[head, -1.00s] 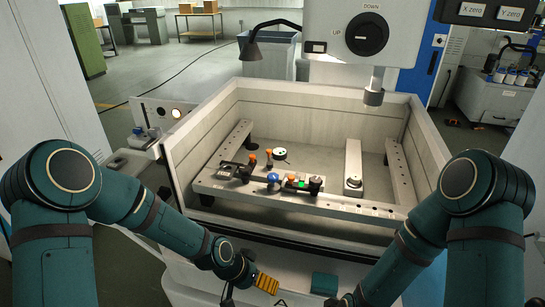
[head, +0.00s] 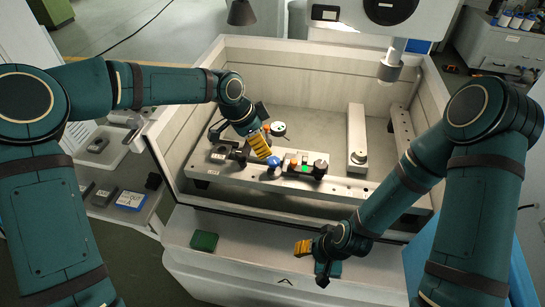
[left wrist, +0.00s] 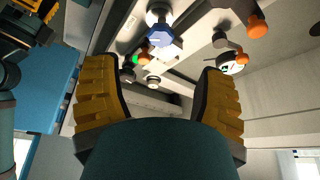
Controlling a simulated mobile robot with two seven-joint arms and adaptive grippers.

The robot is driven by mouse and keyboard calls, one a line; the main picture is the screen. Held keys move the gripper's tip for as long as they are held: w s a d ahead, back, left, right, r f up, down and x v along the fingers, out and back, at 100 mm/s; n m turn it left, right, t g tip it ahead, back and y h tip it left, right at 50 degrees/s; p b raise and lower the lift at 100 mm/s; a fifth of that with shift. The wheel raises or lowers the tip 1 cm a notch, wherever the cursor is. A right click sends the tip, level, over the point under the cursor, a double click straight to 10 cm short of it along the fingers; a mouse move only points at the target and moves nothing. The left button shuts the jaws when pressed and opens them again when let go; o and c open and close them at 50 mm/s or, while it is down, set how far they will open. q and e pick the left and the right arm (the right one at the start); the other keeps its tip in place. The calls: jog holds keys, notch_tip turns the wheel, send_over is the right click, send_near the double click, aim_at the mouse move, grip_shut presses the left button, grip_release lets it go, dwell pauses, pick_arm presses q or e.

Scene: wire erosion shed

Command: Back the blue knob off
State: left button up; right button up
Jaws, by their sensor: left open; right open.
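The blue knob (head: 273,161) sits on the fixture bar inside the open tank, beside a small block with a green patch (head: 305,169). My left gripper (head: 262,148) hangs just behind and above the knob, its yellow-padded fingers partly hiding that area. In the left wrist view the faceted blue knob (left wrist: 160,37) shows beyond the two spread fingers, roughly centred between them, with nothing held. My right gripper (head: 308,258) is open and empty over the tank's front ledge, away from the knob.
Orange-topped clamps (head: 266,128) stand close to the left gripper. A pale bar (head: 357,140) lies to the right in the tank. The tank rim (head: 155,152) surrounds the work area. A dark green block (head: 204,241) lies on the front ledge. A machine head part (head: 390,68) hangs above.

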aim_at(273, 160)
pick_arm(q)
jog(key=x, duration=0.9)
jog(key=shift+w+d+f, duration=0.1)
jog(key=shift+w, duration=0.05)
grip_shut()
